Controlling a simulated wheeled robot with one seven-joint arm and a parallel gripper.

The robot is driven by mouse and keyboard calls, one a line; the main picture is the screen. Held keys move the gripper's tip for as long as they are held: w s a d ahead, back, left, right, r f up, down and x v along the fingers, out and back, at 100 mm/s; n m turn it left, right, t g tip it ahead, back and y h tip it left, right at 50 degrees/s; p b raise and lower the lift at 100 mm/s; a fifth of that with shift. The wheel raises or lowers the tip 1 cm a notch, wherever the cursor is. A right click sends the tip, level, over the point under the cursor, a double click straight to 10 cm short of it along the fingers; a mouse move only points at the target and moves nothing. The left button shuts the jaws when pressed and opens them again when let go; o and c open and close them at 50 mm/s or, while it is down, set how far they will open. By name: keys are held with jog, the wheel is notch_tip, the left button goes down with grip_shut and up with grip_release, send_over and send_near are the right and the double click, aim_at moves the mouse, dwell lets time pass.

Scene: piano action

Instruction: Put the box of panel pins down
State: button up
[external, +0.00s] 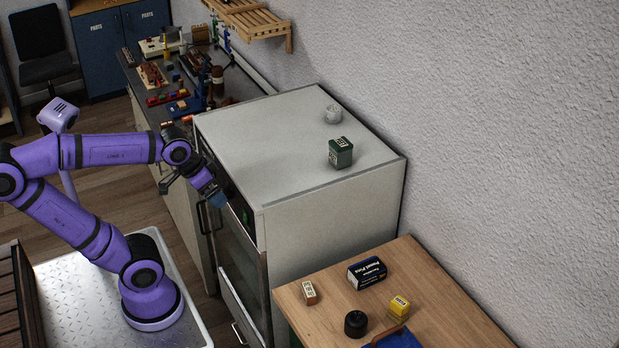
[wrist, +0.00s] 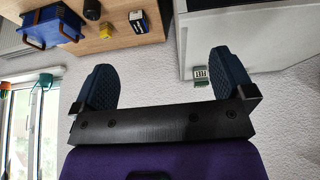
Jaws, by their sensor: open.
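The box of panel pins (external: 367,272), dark navy with a white label and a yellow edge, rests on the wooden tabletop (external: 440,283) at the lower right. It also shows near the top of the wrist view (wrist: 138,21). My gripper (external: 216,198) is by the front of the grey cabinet, well away from the box, to its upper left in the external view. In the wrist view its two dark blue fingers (wrist: 160,74) are spread apart with nothing between them.
The tall grey cabinet (external: 270,125) bears a green box (external: 341,153) and a pale roll (external: 333,113). A cluttered bench stands behind.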

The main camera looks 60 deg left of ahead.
jog(key=s, duration=0.4)
jog(key=shift+a+f, duration=0.15)
jog(key=shift+f, duration=0.05)
